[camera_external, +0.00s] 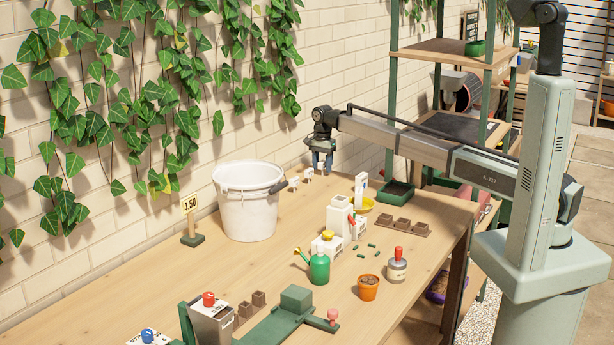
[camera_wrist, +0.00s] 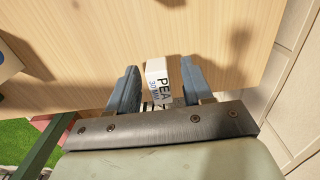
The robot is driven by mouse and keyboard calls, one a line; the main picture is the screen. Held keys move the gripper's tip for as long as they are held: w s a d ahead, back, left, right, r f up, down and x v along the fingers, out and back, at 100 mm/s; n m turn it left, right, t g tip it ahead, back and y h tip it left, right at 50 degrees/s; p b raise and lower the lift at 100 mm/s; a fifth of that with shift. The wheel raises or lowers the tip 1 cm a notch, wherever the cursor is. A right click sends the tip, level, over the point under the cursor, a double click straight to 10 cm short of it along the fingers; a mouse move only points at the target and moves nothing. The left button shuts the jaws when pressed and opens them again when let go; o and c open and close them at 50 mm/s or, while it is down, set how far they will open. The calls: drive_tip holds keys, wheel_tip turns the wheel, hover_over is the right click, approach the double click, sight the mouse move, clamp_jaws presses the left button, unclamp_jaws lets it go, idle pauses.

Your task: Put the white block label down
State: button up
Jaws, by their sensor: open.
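My gripper (camera_external: 322,163) is at the back of the wooden table, near the brick wall, with its fingers pointing down. In the wrist view my gripper (camera_wrist: 153,88) is open, with its two blue-grey fingers apart. A white block label (camera_wrist: 158,82) with dark print, partly readable as "PEA", is between the fingers. A narrow gap shows on each side of it. Its lower end is partly hidden by the gripper body. In the external view I cannot clearly make out this label at the fingers.
Small white labels (camera_external: 294,183) stand left of my gripper, beside a white bucket (camera_external: 247,212). A green tray (camera_external: 396,193) is to the right. Bare table lies in front of the bucket.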

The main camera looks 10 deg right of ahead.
sight(322, 162)
wheel_tip(322, 162, up, 11)
idle(0.4)
idle(0.4)
